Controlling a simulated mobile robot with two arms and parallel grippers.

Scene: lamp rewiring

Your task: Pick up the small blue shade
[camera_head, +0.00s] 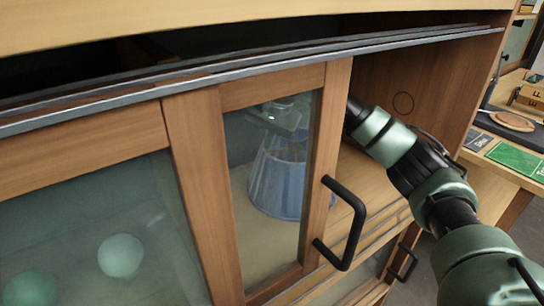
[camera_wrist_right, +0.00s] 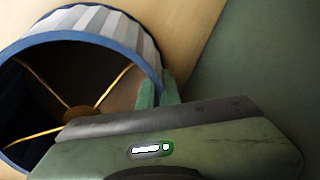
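The small blue shade (camera_head: 278,185) stands behind the glass of a cabinet door in the head view, on the cabinet floor or very close to it. In the right wrist view the shade (camera_wrist_right: 100,22) shows pale pleats, a dark blue rim, a dark inside and thin yellow spokes. My right gripper (camera_wrist_right: 157,92) has one green finger inside the rim and one outside, close together with the shade's wall between them. In the head view this gripper (camera_head: 282,118) shows dimly through the glass at the shade's top. My left gripper is not in view.
The framed glass door (camera_head: 215,140) with a black handle (camera_head: 343,222) stands in front of the shade. My right arm reaches in past its right side. Two pale green round things (camera_head: 121,255) are behind the left glass. A bench with cards (camera_head: 515,158) is at right.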

